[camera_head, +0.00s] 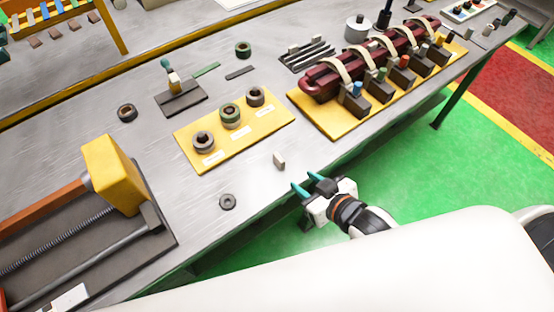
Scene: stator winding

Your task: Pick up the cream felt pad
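A small cream block that looks like the felt pad (279,160) stands on the grey metal table (290,130), close to its front edge. My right gripper (307,183) has teal fingertips, spread apart with nothing between them. It is at the table's front edge, a little below and to the right of the pad, and apart from it. My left gripper is not in view.
A yellow board (236,143) with several ring parts lies behind the pad. A loose ring (227,201) lies to the left, near a yellow-jawed vise (112,172). A dark red bundle (375,58) on a yellow base stands right. Bare table surrounds the pad.

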